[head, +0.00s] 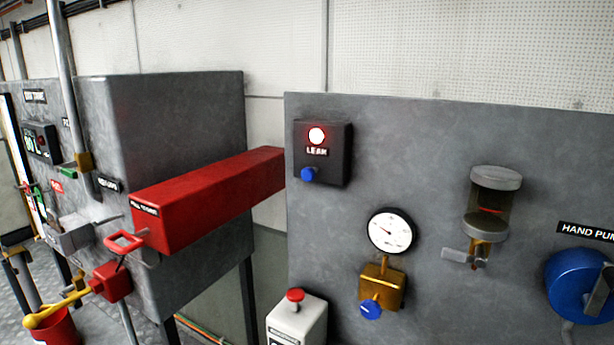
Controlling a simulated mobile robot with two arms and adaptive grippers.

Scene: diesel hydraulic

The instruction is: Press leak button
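A dark box labelled LEAK (337,158) is mounted at the upper left of the grey panel (420,140) in the head view. It carries a round lamp (316,135) that glows white with a red rim, above the label. A blue button (308,174) sticks out below the label, at the box's lower left. Nothing touches or covers the button. Neither of my grippers shows in the head view.
A long red box (200,200) juts out left of the panel. A round gauge (391,231), a brass valve with a blue knob (371,309) and a sight glass (492,204) sit right of the LEAK box. A white post with a red button (295,295) stands below.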

